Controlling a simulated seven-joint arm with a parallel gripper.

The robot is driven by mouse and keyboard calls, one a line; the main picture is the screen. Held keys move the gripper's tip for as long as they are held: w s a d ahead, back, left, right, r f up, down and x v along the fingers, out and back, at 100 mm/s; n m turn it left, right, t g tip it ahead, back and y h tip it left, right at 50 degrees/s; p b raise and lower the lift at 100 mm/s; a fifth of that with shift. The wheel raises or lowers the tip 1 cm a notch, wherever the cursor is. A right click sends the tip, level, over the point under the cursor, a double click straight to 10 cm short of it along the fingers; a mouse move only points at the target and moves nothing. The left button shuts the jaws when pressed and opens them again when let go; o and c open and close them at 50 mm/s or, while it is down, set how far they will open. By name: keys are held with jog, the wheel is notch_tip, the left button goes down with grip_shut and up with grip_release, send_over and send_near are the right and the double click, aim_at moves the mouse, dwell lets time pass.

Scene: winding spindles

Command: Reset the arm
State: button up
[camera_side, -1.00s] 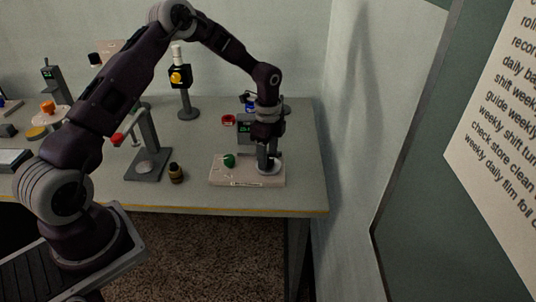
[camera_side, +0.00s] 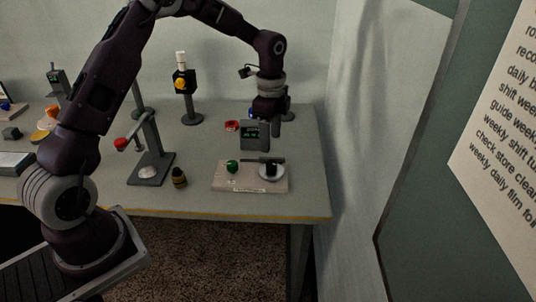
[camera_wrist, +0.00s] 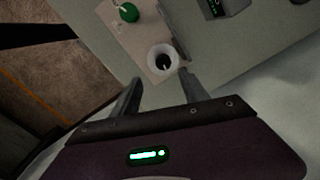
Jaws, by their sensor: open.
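My gripper (camera_side: 272,119) hangs above the right part of the table, fingers pointing down, open and empty. In the wrist view its two fingers (camera_wrist: 160,84) are spread apart with nothing between them. Below it lies a pale base plate (camera_side: 225,181), with a green knob (camera_side: 232,166) on its left and a white round disc (camera_side: 271,177) with a dark centre piece on its right. The wrist view also shows the disc (camera_wrist: 152,54) and the green knob (camera_wrist: 128,12). The gripper is clear of the plate and touches nothing that I can see.
A grey display box (camera_side: 255,137) stands just behind the plate. A red-tipped lever stand (camera_side: 150,172), a small dark jar (camera_side: 179,178) and a post with a black-and-yellow head (camera_side: 184,82) stand to the left. A red ring (camera_side: 232,126) lies behind. The wall is close on the right.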

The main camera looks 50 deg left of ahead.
jog(key=s+d+r+n+t+y, duration=0.1)
jog(key=s+d+r+n, duration=0.2)
jog(key=s+r, duration=0.55)
jog(key=s+d+r+n+t, duration=0.1)
jog(key=s+r+n, duration=0.2)
jog(key=s, duration=0.4)
jog(key=s+d+r+n+t, duration=0.2)
jog(key=s+n, duration=0.2)
jog(key=s, duration=0.4)
jog(key=s+d+r+n+t+h, duration=0.1)
jog(key=s+d+r+n, duration=0.1)
jog(key=s, duration=0.6)
jog(key=shift+d+r+n, duration=0.25)
jog(key=shift+r+n, duration=0.45)
jog(key=shift+r, duration=0.15)
